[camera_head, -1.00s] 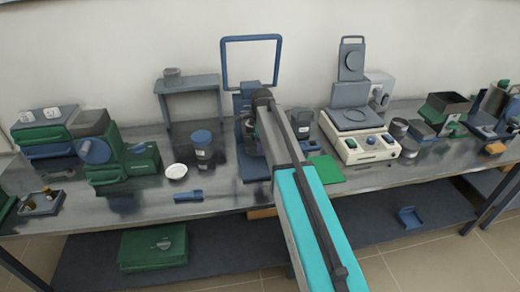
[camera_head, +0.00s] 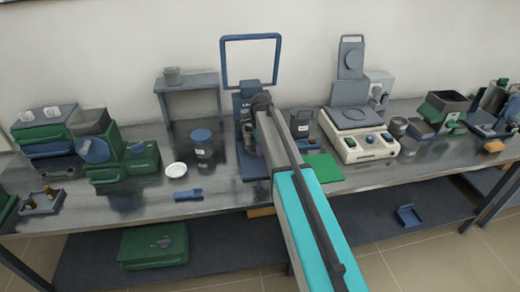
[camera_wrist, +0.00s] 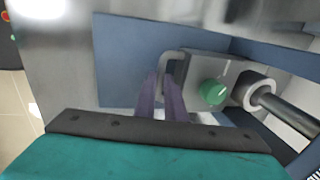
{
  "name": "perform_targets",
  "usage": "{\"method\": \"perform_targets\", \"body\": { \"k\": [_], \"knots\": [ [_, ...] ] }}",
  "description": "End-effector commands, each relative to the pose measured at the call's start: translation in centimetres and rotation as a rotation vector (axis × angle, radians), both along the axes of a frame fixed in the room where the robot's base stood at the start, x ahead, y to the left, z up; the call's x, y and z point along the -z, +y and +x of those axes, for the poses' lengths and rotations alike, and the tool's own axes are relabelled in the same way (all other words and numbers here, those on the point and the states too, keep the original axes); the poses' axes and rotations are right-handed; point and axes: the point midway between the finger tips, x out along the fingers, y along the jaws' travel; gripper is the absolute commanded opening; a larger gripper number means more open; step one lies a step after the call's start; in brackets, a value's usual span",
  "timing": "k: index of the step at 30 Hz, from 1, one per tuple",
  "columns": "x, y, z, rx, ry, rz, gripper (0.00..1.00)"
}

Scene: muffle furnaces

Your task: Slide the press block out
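The blue press (camera_head: 247,102) with its tall square frame stands on the bench, partly hidden behind my arm. In the wrist view, a grey press block (camera_wrist: 205,68) with a round green knob (camera_wrist: 213,92) and a thin grey loop handle (camera_wrist: 166,58) sits beside a grey cylinder. My gripper (camera_wrist: 161,80) has two purple fingers just left of the block, at the loop handle. One side of the loop appears to run down between the fingertips. A small gap shows between the fingers; contact cannot be made out.
A dark blue-lidded jar (camera_head: 202,146) and a white dish (camera_head: 176,170) stand left of the press. A green mat (camera_head: 325,168) and a white hotplate device (camera_head: 358,143) are to its right. Blue plates (camera_wrist: 130,60) surround the block closely.

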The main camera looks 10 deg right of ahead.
Motion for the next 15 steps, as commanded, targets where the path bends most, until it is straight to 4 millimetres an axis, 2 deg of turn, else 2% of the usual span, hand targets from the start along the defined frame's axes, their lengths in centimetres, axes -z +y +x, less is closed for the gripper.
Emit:
{"method": "perform_targets", "body": {
  "k": [8,15],
  "knots": [
    [0.0,0.1,-0.4,-0.001,0.000,0.000,0.00],
    [0.0,0.1,-2.5,-0.001,0.001,0.000,0.00]
  ]
}}
